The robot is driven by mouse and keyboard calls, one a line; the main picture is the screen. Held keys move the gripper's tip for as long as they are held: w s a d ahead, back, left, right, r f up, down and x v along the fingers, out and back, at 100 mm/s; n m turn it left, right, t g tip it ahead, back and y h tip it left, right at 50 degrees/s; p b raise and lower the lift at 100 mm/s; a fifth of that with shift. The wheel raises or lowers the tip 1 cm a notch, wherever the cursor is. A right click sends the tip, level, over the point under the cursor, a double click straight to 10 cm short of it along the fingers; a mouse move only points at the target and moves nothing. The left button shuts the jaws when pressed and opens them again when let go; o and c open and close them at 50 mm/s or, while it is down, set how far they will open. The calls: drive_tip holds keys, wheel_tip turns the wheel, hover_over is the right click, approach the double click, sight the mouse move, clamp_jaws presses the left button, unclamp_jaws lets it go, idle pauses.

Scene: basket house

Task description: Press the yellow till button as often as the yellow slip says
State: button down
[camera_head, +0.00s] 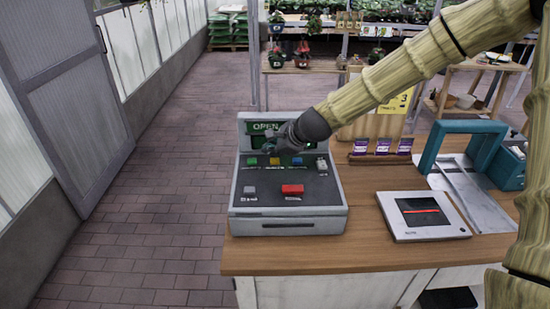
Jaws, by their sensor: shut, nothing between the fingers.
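The grey till (240,218) stands on the wooden counter, its lit display reading "OPEN". Its sloped panel has a row of small buttons, with the yellow button (274,161) between a green one (251,161) and a blue one (297,160). My gripper (268,148) is shut and empty, just above and behind the yellow button in the picture. I cannot tell whether it touches anything. A yellow slip (404,99) on the board behind the counter shows a "3". My arm covers part of the slip.
A larger red button (292,189) and a grey one (249,190) sit lower on the till. To the right are a scanner pad (394,228), a teal arch (432,150) and several purple packets (383,146). A door (70,95) stands at left beside clear brick floor.

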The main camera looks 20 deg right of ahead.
sight(272, 161)
drive_tip(key=shift+r, duration=0.15)
drive_tip(key=shift+r+p, duration=2.1)
drive_tip(key=shift+r, duration=0.35)
idle(0.5)
wheel_tip(272, 161, up, 4)
drive_tip(key=p, duration=0.7)
drive_tip(key=shift+f+p, duration=0.1)
drive_tip(key=shift+p, duration=0.3)
drive_tip(key=shift+f, duration=0.15)
wheel_tip(272, 161, down, 9)
drive_tip(key=b, duration=0.7)
idle(1.2)
